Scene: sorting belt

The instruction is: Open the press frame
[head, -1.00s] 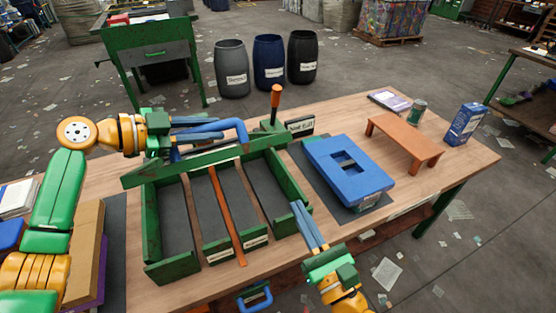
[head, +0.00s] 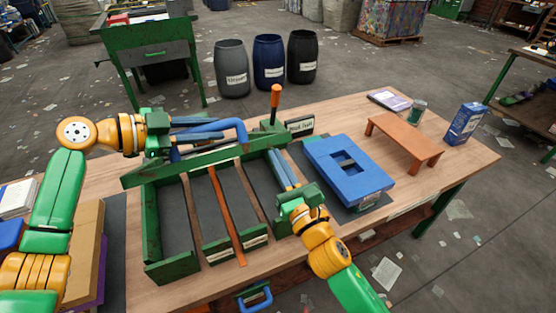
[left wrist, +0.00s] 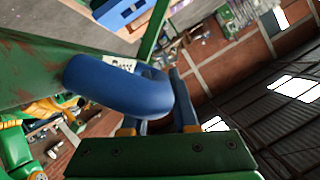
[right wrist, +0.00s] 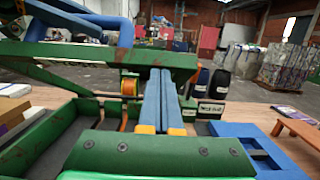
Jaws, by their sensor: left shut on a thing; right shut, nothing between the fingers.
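The green press frame (head: 150,232) lies on the table, with a worn green bar (head: 135,177) across its far side. In the right wrist view the bar (right wrist: 60,52) stands above the far part of the frame, with a gap beneath. A blue curved handle (head: 243,134) is on the bar; it also shows in the left wrist view (left wrist: 115,85). My left gripper (head: 215,124) is shut on the handle. My right gripper (head: 273,156) is shut and empty, over the frame's right compartment. It also shows in the right wrist view (right wrist: 161,75).
An orange-topped lever (head: 275,98) stands behind the frame beside a label sign (head: 300,125). A blue block (head: 335,165) lies right of the frame, and an orange stand (head: 405,138) is beyond it. Boxes (head: 88,235) stand at the left.

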